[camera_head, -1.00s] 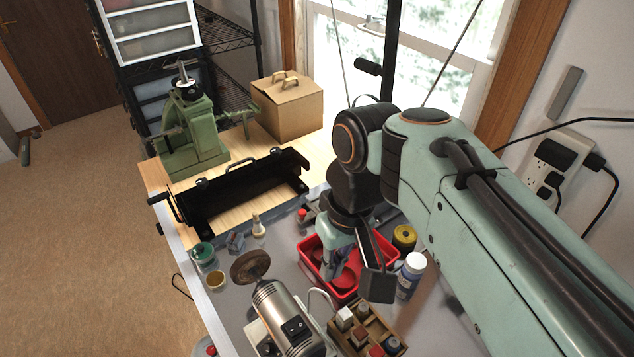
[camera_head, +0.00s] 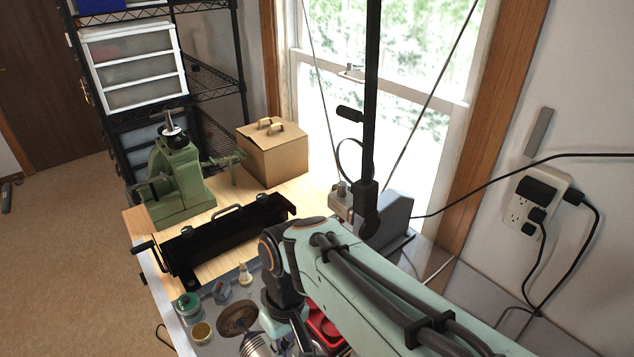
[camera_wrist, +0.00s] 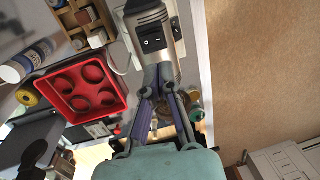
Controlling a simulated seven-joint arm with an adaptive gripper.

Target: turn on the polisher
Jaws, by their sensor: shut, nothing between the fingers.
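The polisher (camera_wrist: 151,18) is a silver cylindrical motor with a brown buffing wheel. A black switch plate (camera_wrist: 152,38) sits on its housing and faces the wrist camera. In the head view the buffing wheel (camera_head: 236,318) and part of the silver body (camera_head: 255,346) show at the bottom edge; the switch is not visible there. My gripper (camera_wrist: 158,78) is shut and empty. Its fingertips appear over the polisher body, just below the switch plate in the wrist view. I cannot tell whether they touch it. In the head view my arm hides the area around the fingertips.
A red tray with round wells (camera_wrist: 85,92) lies beside the polisher, with a wooden block holder (camera_wrist: 88,20) and a white bottle (camera_wrist: 30,62). Small jars (camera_head: 188,304) stand near the bench's left edge. A black metal bender (camera_head: 225,238) and green press (camera_head: 178,180) stand farther back.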

